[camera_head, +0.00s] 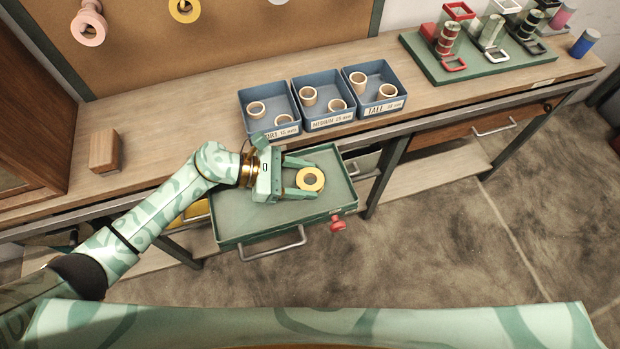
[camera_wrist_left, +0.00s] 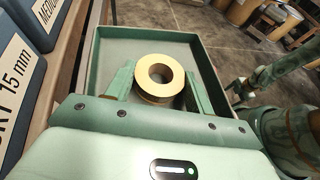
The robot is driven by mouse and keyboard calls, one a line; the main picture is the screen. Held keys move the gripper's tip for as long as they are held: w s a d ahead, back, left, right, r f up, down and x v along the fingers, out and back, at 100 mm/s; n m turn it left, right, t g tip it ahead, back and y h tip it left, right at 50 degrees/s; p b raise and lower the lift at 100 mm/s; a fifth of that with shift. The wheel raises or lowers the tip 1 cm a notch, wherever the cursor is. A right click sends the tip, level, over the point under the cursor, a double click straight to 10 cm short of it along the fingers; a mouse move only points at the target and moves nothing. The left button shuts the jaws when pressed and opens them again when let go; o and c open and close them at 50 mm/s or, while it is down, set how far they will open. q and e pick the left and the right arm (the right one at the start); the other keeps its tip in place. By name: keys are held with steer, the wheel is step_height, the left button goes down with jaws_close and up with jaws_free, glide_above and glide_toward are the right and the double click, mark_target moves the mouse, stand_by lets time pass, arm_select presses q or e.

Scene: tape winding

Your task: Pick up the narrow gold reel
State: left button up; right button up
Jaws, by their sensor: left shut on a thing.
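The narrow gold reel (camera_head: 310,179) is a flat yellow-gold ring with an open middle. It is between the fingers of my left gripper (camera_head: 304,179), over the green drawer tray (camera_head: 235,230). In the left wrist view the gold reel (camera_wrist_left: 160,75) sits between the two green fingertips, and my left gripper (camera_wrist_left: 160,82) is shut on it. The drawer tray (camera_wrist_left: 205,40) surrounds it in that view. I cannot tell whether the reel touches the tray floor.
Three blue bins (camera_head: 323,120) with small rings stand on the bench behind the drawer. A wooden block (camera_head: 104,150) lies at left. A green board with spools (camera_head: 480,68) is at the back right.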

arm_select(q)
steer(key=shift+r, duration=0.65)
steer(key=s+d+r+p, duration=0.1)
steer(key=s+r+p, duration=0.6)
steer(key=s+r, duration=0.4)
steer(key=s, duration=0.3)
steer(key=shift+r+p, duration=0.35)
steer(key=shift+p, duration=0.05)
arm_select(e)
step_height(320, 180, up, 8)
steer(key=w, duration=0.2)
steer(key=shift+f+t, duration=0.2)
steer(key=shift+t, duration=0.1)
steer(key=shift+w, duration=0.1)
